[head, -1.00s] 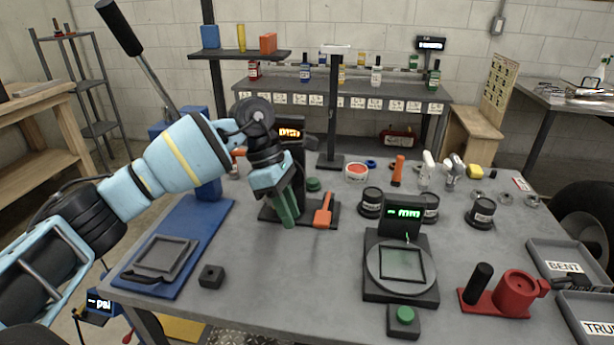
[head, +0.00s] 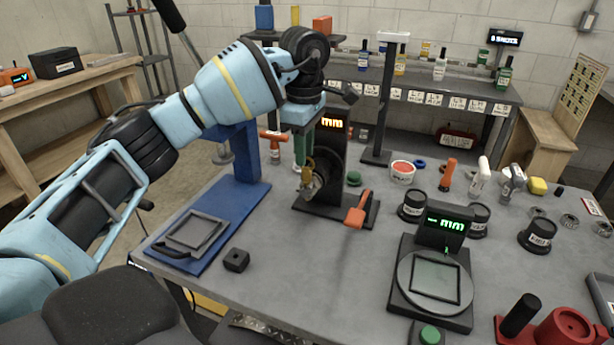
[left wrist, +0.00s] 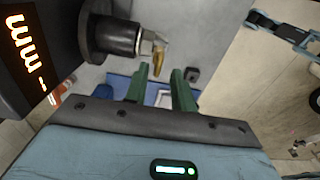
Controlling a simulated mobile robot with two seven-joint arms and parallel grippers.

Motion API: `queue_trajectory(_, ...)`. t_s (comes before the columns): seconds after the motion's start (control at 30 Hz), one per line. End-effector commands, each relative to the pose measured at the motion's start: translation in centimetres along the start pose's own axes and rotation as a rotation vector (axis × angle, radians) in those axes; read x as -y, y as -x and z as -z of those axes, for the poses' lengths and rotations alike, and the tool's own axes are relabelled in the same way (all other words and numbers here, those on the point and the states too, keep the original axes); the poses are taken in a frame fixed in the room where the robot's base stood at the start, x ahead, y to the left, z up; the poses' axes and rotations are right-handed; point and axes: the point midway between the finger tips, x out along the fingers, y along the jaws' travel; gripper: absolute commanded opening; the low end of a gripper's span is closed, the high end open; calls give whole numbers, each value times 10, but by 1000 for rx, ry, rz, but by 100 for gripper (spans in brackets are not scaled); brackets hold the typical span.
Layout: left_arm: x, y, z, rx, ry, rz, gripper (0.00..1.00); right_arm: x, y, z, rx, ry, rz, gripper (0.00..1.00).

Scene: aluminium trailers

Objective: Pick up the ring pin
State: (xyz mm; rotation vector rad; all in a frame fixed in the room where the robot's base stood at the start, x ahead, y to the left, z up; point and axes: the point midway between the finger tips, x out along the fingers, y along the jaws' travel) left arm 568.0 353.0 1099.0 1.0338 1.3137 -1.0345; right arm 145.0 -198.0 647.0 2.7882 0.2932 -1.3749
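A small brass-coloured pin (head: 308,167), which looks like the ring pin, sits at the metal jaw of the black gauge stand (head: 331,160) with the orange display. It also shows in the left wrist view (left wrist: 147,70), in front of the black spindle. Its ring is too small to make out. My left gripper (head: 299,158) points down just left of the stand, close beside the pin. In the left wrist view its green fingers (left wrist: 160,86) are apart, with a gap between them. The pin lies near the left fingertip; I cannot tell whether they touch. My right gripper is not in view.
An orange lever (head: 357,210) sticks out at the stand's front right. A blue press base (head: 215,215) with a grey frame and a small black block (head: 236,260) lie to the left. A round-plated scale (head: 435,285) stands front right. The table between is clear.

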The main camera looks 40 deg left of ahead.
Motion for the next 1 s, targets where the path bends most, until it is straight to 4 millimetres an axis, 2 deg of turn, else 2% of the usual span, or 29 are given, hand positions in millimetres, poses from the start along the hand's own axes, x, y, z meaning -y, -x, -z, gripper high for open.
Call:
queue_trajectory(0.13,-1,-7,-1,0,0,1,25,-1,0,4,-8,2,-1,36)
queue_trajectory(0.43,-3,-46,-3,0,0,0,25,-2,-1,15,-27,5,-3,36)
queue_trajectory(0.73,-3,-51,-3,2,0,-2,25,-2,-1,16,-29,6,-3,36)
queue_trajectory(0.77,-3,-51,-3,1,0,-2,24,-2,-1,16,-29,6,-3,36)
queue_trajectory(0.93,-3,-51,-3,1,0,-2,2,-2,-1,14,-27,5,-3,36)
queue_trajectory(1.0,-3,-51,-3,1,0,-2,0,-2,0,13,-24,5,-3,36)
